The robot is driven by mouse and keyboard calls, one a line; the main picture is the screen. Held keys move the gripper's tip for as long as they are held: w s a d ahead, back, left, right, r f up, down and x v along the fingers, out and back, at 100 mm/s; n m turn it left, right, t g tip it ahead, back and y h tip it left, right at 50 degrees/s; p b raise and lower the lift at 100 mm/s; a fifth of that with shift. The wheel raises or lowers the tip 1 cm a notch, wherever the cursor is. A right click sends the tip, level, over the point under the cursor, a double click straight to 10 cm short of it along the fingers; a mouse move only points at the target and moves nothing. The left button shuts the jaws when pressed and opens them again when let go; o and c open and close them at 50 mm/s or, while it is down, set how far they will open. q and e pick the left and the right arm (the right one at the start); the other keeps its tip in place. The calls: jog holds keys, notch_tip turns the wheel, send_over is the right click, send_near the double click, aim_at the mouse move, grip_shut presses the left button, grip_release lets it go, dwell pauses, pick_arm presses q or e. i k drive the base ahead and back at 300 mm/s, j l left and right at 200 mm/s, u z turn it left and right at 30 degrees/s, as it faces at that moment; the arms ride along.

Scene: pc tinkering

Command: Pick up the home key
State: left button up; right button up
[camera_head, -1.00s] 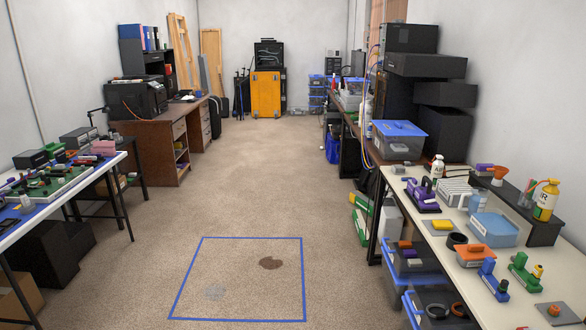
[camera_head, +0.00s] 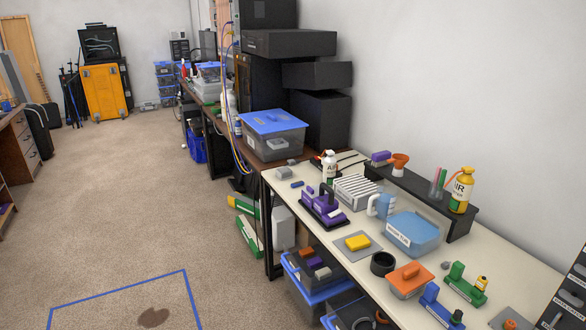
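I cannot make out a home key in this view; the small items on the workbench are too small to tell apart fully. The long cream-topped workbench (camera_head: 345,272) runs along the right wall and carries many tools and parts. A yellow block sits on a grey square plate (camera_head: 345,244) on it. A dark panel (camera_head: 570,306) with labelled rows is cut off at the lower right edge. Neither of my grippers shows.
A clear box with a blue lid (camera_head: 272,140) and black cases (camera_head: 318,120) stand on the brown desk behind. Carpet on the left is open, with a blue tape outline (camera_head: 187,290). An orange case (camera_head: 104,92) stands far back.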

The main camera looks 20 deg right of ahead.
aim_at(294, 184)
jog(key=i+z, duration=0.3)
jog(key=i, duration=0.2)
jog(key=i+z, duration=0.3)
jog(key=i, duration=0.25)
